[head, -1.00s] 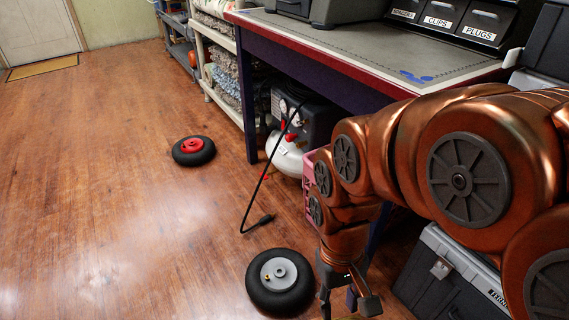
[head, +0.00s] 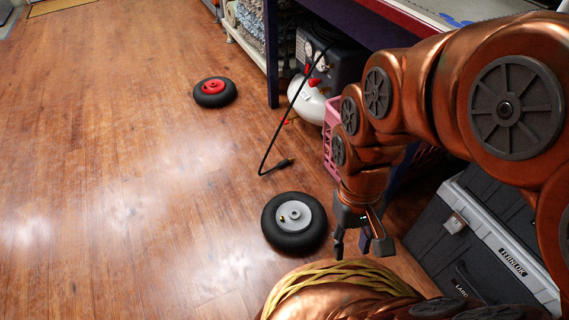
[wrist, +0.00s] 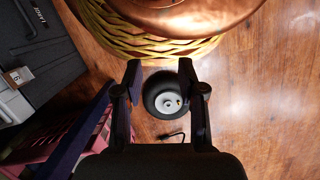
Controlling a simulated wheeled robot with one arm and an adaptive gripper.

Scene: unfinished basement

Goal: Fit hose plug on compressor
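The compressor (head: 312,103) has a white tank and a dark grey box, under the workbench. A thin black hose (head: 284,122) runs from near it down to the floor. The hose ends in a black plug (head: 284,163), lying on the floor; it also shows in the wrist view (wrist: 172,136). My gripper (head: 360,244) is open and empty, pointing down, right of the grey-hubbed wheel and apart from the plug. In the wrist view its fingers (wrist: 160,75) are spread. My arm and a pink crate hide the compressor's lower right.
A grey-hubbed wheel (head: 294,240) lies near my gripper, a small brass-coloured piece (head: 281,218) at its hub. A red-hubbed wheel (head: 215,100) lies farther back. A pink crate (head: 331,140) stands right of the compressor; a grey toolbox (head: 480,235) is at right. The left floor is clear.

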